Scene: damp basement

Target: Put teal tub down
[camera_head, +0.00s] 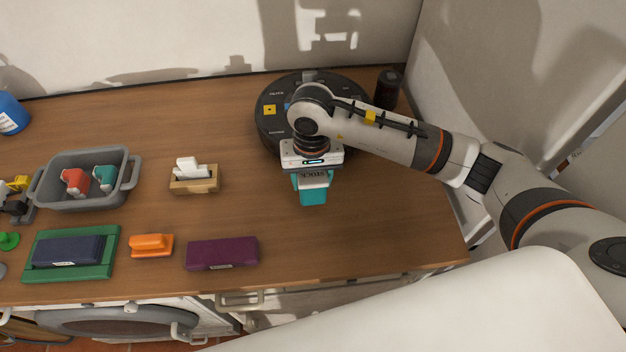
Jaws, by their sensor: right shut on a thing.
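A teal tub (314,195) with a pale, lettered upper part is below my right gripper (312,174) in the head view. The gripper is shut on the tub, and the wrist hides its upper part and most of the fingers. The tub is at the right half of the wooden table (370,230), in front of a round black tray (268,128). I cannot tell whether the tub's base touches the table. My left gripper is not in view.
A dark cylinder (388,89) stands at the back right. A wooden holder (194,180), a purple case (222,253), an orange item (151,245), a green tray (112,243) and a grey bin (80,205) are to the left. The table right of the tub is clear.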

